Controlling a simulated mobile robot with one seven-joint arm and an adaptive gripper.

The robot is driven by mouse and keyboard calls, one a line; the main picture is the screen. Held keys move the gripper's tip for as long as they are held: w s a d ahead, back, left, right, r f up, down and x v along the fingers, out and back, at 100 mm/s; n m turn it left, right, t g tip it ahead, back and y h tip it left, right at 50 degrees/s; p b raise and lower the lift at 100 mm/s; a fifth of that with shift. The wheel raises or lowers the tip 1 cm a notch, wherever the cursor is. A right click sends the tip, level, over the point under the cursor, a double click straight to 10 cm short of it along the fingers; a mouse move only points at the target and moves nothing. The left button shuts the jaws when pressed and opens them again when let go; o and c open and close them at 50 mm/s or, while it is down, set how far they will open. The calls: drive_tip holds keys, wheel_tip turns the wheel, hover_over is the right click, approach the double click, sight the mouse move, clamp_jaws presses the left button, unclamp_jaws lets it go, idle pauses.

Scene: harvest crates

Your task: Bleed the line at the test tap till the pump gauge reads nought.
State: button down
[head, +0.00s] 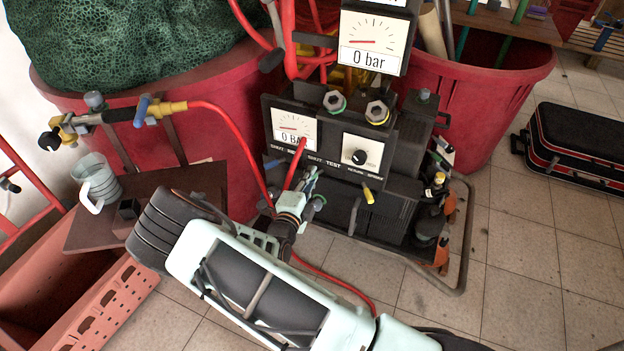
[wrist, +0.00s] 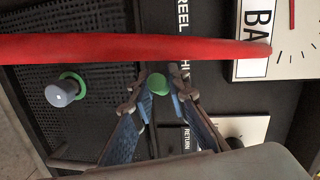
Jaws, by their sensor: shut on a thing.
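The dark pump unit (head: 330,160) stands between two red tubs. Its front gauge (head: 293,128) reads 0 BAR, partly crossed by a red hose, and the larger gauge above (head: 373,41) reads 0 bar. My gripper (head: 308,182) is at the panel below the SHUT and TEST lettering. In the wrist view, my gripper (wrist: 158,90) has both fingers closed on a green-ended tap handle (wrist: 158,84), which seems to be the test tap. The handle's shaft and exact angle are mostly hidden by the fingers.
A red hose (wrist: 120,48) runs close across the fingers. A yellow lever (head: 368,193) sits right of the gripper. A spray lance (head: 133,113) and a clear jug (head: 94,180) are at left.

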drive_tip(key=shift+w+a+r+m+h, duration=0.1)
drive_tip(key=shift+w+m+h, duration=0.2)
drive_tip(key=shift+m+h, duration=0.35)
drive_tip(key=shift+g, duration=0.3)
drive_tip(key=c, duration=1.8)
unclamp_jaws()
drive_tip(key=shift+c, duration=0.2)
drive_tip(key=shift+s, duration=0.1)
drive_tip(key=v, duration=1.2)
drive_tip(key=shift+a, duration=0.1)
